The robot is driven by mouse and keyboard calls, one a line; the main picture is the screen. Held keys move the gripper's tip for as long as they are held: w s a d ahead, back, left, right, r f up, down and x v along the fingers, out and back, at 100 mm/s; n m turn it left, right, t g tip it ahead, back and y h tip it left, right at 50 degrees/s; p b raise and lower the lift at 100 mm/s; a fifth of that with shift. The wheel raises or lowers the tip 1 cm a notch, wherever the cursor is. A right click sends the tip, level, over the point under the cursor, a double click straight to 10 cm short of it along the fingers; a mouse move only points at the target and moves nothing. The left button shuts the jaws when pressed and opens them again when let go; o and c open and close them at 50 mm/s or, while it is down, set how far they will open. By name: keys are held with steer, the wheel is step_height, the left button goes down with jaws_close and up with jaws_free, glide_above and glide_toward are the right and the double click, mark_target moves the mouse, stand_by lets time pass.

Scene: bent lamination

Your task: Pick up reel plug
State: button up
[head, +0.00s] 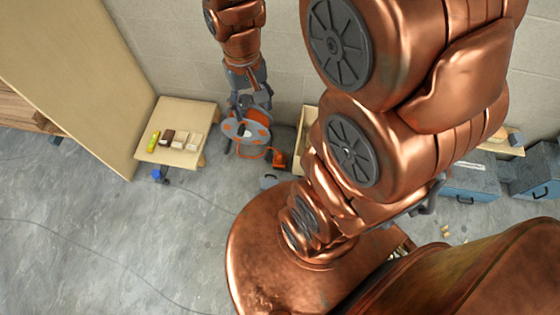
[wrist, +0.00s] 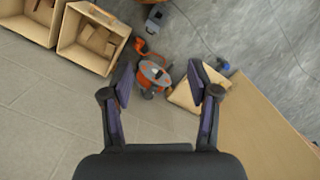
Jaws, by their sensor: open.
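An orange cable reel with grey discs (head: 240,128) stands on the floor by the wall in the head view. An orange cable runs from it to an orange block (head: 279,158) on the floor, which looks like the reel plug. In the wrist view the reel (wrist: 153,73) lies between my fingers, and the orange block (wrist: 139,45) is just beyond it. My gripper (head: 246,100) is open and empty, pointing down above the reel. In the wrist view my gripper (wrist: 160,78) has its fingers wide apart. Contact with the reel cannot be told.
A small wooden table (head: 176,157) with several small items stands left of the reel. A blue object (head: 157,174) with a dark cable lies by it. A large wooden panel (head: 80,75) leans further left. Open wooden boxes (wrist: 70,50) are across from the table.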

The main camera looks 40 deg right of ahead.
steer(key=w+d+f+m+b, duration=0.1)
steer(key=w+d+f+b, duration=0.25)
steer(key=f, duration=0.45)
steer(key=w+d+f+m+b, duration=0.1)
steer(key=w+d+f+b, duration=0.1)
steer(key=w+f+b, duration=0.45)
steer(key=m+t+b, duration=0.1)
steer(key=m+b, duration=0.4)
steer(key=b, duration=1.1)
glide_above(280, 154)
steer(key=f, duration=5)
steer(key=shift+w+a+f, duration=0.2)
steer(key=shift+d+f, duration=0.15)
steer(key=shift+f, duration=0.4)
steer(key=shift+s+f+b, duration=0.2)
steer(key=shift+f+b, duration=1.4)
steer(key=shift+f, duration=2)
steer(key=shift+c, duration=0.3)
jaws_close()
